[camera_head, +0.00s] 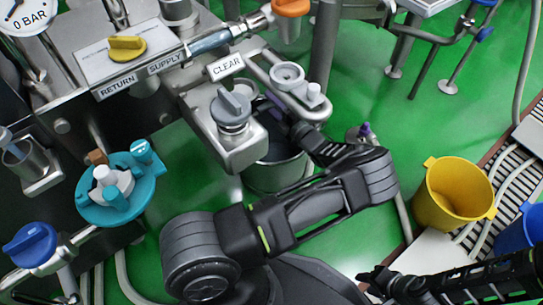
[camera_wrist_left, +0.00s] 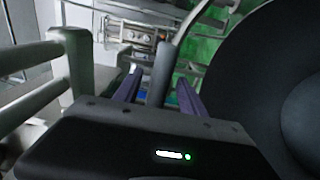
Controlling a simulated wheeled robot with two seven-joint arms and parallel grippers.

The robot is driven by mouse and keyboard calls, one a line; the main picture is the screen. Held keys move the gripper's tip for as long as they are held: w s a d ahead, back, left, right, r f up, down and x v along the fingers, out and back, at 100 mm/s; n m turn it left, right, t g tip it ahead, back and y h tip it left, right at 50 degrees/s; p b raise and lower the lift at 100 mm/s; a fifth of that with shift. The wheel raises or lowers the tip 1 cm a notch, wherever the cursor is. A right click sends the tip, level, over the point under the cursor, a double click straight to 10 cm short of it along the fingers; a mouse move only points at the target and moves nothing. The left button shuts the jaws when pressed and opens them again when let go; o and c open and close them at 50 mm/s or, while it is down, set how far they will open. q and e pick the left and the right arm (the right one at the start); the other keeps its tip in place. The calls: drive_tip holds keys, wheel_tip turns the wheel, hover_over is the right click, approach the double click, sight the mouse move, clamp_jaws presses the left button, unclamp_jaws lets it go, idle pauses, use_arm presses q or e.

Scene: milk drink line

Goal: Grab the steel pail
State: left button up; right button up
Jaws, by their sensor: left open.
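The steel pail (camera_head: 272,174) stands on the green floor below the steel bracket, which hides part of its rim. My left gripper (camera_head: 274,108) reaches over the pail, partly hidden behind the bracket. In the left wrist view my left gripper (camera_wrist_left: 158,95) is open, with its two purple fingers apart. A grey upright post (camera_wrist_left: 163,72) shows between the fingers; I cannot tell whether it belongs to the pail or touches them. My right gripper (camera_head: 374,284) is at the lower right, away from the pail; its jaws are too dark to read.
The steel bracket marked CLEAR (camera_head: 226,67) with its grey knob (camera_head: 231,108) crowds my left gripper. A yellow bucket (camera_head: 455,193) and a blue bucket (camera_head: 522,232) stand at the right near a floor drain grate. A teal valve lid (camera_head: 117,190) is at the left.

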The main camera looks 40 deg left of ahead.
use_arm(q)
drive_tip(key=shift+a, duration=0.1)
drive_tip(key=shift+c, duration=0.5)
clamp_jaws()
idle(0.3)
idle(0.9)
drive_tip(key=shift+w+r, duration=0.15)
drive_tip(key=shift+r, duration=0.2)
